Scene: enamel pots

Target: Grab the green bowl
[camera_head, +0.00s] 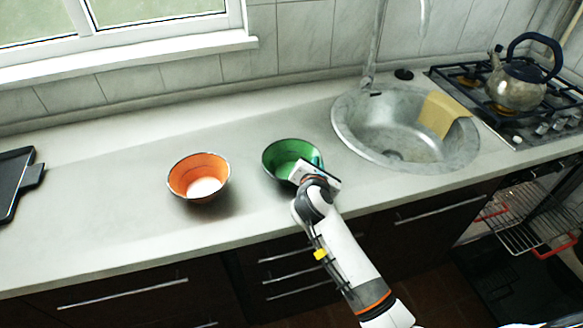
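The green bowl (284,154) stands upright on the counter, left of the sink. Its inside is green with a pale bottom. My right arm comes in from the lower right, and my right gripper (306,168) is at the bowl's right front rim. The gripper body hides that part of the rim. The fingers are too small and covered to show whether they are open or shut on the rim. My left gripper is not in view.
An orange bowl (199,178) stands left of the green bowl. A round metal sink (391,156) with a yellow cloth (437,114) lies to the right. A kettle (516,84) sits on the gas stove (497,118). A black tray (12,180) lies at the far left. The counter (100,215) is clear in front.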

